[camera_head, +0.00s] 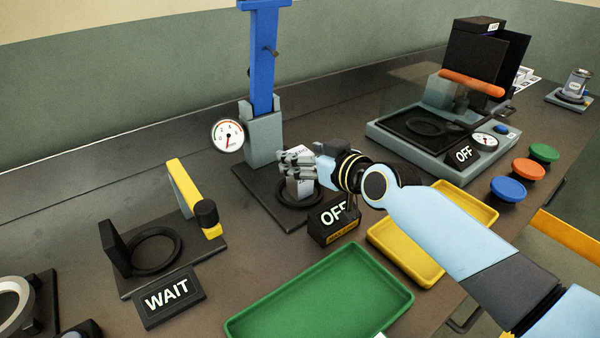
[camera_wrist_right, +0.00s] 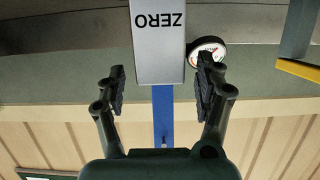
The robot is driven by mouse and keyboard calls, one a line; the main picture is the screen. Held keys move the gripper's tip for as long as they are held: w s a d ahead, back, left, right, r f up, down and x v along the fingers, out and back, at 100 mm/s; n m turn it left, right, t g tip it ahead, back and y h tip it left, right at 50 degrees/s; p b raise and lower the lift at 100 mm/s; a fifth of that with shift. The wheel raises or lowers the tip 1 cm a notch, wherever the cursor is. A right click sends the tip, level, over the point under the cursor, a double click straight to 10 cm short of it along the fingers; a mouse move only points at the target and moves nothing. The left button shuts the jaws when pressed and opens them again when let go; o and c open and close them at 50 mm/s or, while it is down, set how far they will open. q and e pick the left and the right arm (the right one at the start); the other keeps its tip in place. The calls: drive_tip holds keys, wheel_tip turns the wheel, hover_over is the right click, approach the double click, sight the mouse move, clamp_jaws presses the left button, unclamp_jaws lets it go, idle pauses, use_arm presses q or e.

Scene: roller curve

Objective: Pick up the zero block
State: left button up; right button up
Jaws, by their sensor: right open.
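The zero block (camera_head: 303,189) is a pale grey upright block standing in the black ring at the foot of the blue column. In the right wrist view the block (camera_wrist_right: 159,45) shows its ZERO label upside down. My right gripper (camera_head: 290,163) is at the block's upper part and partly hides it. In the right wrist view my right gripper (camera_wrist_right: 160,75) is open, with one finger on each side of the block's line and visible gaps to both. Contact is not seen. My left gripper is not in view.
The blue column (camera_head: 263,60) with a round gauge (camera_head: 228,135) stands close behind the block. An OFF sign (camera_head: 333,217) sits just in front. A green tray (camera_head: 320,298) and a yellow tray (camera_head: 405,250) lie nearer. A WAIT station (camera_head: 168,298) is at left.

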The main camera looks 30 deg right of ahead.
drive_tip(key=shift+x, duration=0.9)
drive_tip(key=shift+s, duration=0.15)
drive_tip(key=shift+c, duration=0.6)
clamp_jaws()
drive_tip(key=shift+r, duration=0.1)
